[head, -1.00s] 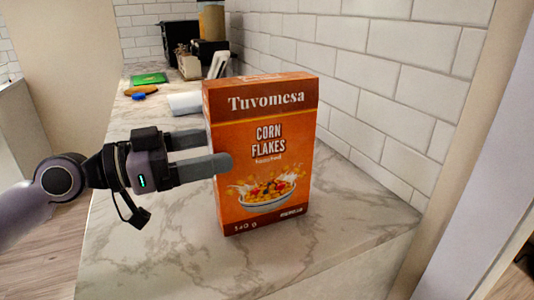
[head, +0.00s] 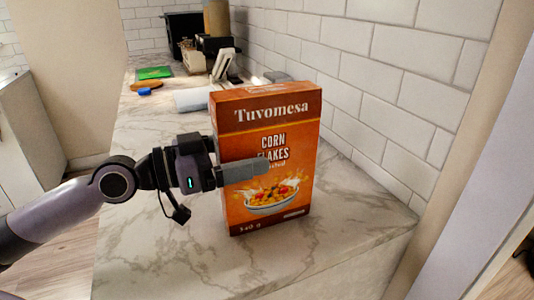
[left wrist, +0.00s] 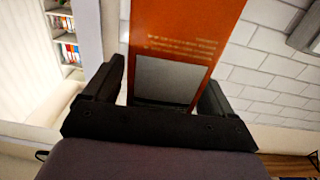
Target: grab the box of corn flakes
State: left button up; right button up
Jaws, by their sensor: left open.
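The orange-brown corn flakes box (head: 268,215) stands upright on the marble counter in the head view. My left gripper (head: 262,160) reaches in from the left, with one finger across the box's front face and the other hidden behind the box. In the left wrist view, the side of the box (left wrist: 185,50) lies between the two open fingers of the left gripper (left wrist: 165,90). There is a visible gap beside the box, so the fingers are around it without being closed on it. My right gripper is not in view.
The marble counter (head: 140,245) is clear to the left and in front of the box. A white tiled wall (head: 380,95) runs close on the right. A white roll (head: 193,99), a green item (head: 155,72) and dark appliances (head: 185,30) lie farther back.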

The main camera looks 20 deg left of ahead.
pick_arm(q)
jog(key=shift+w+d, duration=0.45)
jog(key=shift+d, duration=0.05)
jog(key=c, duration=1.2)
jog(key=shift+c, duration=0.3)
jog(key=shift+r+p, duration=0.2)
jog(key=shift+p, duration=0.1)
